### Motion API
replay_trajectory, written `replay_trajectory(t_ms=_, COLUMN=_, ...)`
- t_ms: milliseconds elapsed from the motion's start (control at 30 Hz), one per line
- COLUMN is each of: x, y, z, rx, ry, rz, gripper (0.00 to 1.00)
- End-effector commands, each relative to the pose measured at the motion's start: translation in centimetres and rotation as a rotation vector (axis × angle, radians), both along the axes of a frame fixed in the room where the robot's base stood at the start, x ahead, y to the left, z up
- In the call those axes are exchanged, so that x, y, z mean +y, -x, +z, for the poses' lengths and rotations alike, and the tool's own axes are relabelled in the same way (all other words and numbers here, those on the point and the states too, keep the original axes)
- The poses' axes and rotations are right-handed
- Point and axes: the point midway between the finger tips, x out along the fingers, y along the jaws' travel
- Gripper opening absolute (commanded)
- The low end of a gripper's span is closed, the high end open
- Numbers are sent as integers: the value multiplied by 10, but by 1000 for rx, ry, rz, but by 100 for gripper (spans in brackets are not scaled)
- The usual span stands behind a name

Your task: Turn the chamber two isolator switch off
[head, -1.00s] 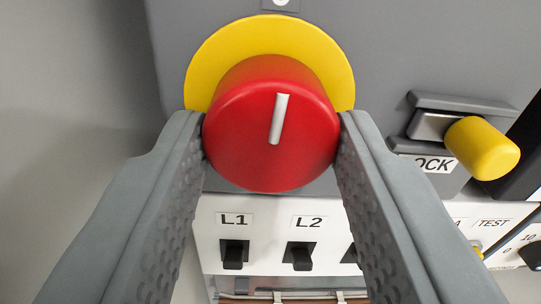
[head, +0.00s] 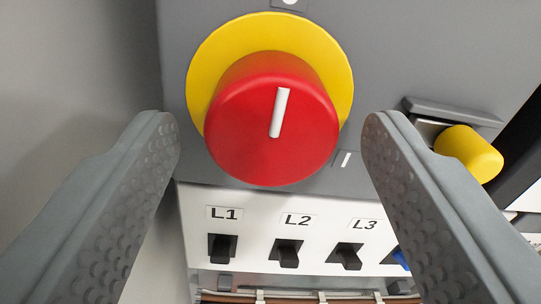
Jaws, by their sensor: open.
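The isolator switch is a red round knob (head: 265,130) on a yellow disc (head: 215,65), mounted on a grey panel. Its white pointer line (head: 279,112) points nearly straight up, leaning slightly right, toward a label at the top edge that is partly cut off. A small "I" mark (head: 346,159) shows at the knob's lower right. My gripper (head: 268,130) is open, with one grey finger on each side of the knob and a clear gap on both sides. Neither finger touches the knob.
Below the knob is a white strip (head: 190,225) with small black switches labelled L1, L2 and L3 (head: 349,256). A yellow cylindrical knob on a latch (head: 468,153) sits at the right, close to my right finger. A plain grey wall is at the left.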

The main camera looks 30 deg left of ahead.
Motion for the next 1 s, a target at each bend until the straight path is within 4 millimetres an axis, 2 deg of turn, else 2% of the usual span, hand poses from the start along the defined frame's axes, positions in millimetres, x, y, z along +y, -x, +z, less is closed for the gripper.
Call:
replay_trajectory(t_ms=167, x=-12, y=15, z=2, rx=-2, ry=-1, rz=0, gripper=61)
replay_trajectory(t_ms=1000, x=-92, y=115, z=-1, rx=-1, ry=-1, rz=0, gripper=61)
